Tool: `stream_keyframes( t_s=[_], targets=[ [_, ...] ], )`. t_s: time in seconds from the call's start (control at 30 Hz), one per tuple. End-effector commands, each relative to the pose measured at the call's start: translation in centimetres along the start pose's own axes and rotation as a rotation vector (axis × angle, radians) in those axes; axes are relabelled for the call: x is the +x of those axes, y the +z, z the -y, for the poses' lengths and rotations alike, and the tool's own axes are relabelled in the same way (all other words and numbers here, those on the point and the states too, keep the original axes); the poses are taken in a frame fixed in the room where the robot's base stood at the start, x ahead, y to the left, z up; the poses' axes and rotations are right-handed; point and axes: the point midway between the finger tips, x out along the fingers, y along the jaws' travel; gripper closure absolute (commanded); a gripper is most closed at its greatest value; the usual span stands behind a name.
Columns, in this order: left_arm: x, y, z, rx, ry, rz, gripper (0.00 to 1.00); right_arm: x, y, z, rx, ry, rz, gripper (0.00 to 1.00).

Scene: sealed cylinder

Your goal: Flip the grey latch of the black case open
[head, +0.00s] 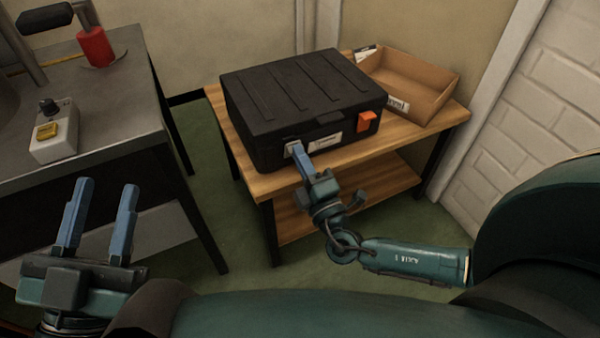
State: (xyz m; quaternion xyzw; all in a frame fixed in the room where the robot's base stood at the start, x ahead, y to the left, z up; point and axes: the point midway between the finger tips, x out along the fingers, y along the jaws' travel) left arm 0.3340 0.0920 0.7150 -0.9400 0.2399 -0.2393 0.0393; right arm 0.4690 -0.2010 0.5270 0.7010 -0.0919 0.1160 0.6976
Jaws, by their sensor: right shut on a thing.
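The black case (303,95) stands closed on the wooden table, its front face turned towards me. An orange latch (367,121) shows at the right of its front. The grey latch (290,148) is at the left of the front, partly covered by the fingers of my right gripper (298,152). My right gripper is shut on the grey latch. Whether the latch has turned is too small to tell. My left gripper (100,205) is open and empty at the lower left, apart from both tables.
The wooden table (268,187) has a lower shelf. An open cardboard box (418,80) stands right of the case. A white brick wall bounds the right.

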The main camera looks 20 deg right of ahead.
Motion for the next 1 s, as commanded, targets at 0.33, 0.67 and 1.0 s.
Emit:
stream_keyframes(
  t_s=[0.33, 0.67, 1.0],
  targets=[
    [1.1, -4.0, 0.8, 0.196, 0.035, -0.302, 0.64, -0.8, 0.0, 1.0, -0.002, 0.171, 0.0, 1.0],
    [1.2, -4.4, 0.9, 0.208, 0.037, -0.321, 0.64, -1.2, 0.0, 1.4, -0.001, 0.297, 0.0, 1.0],
    [1.2, -4.4, 0.9, 0.207, 0.037, -0.321, 0.64, -1.3, 0.0, 1.5, 0.001, 0.328, 0.0, 1.0]
  ],
)
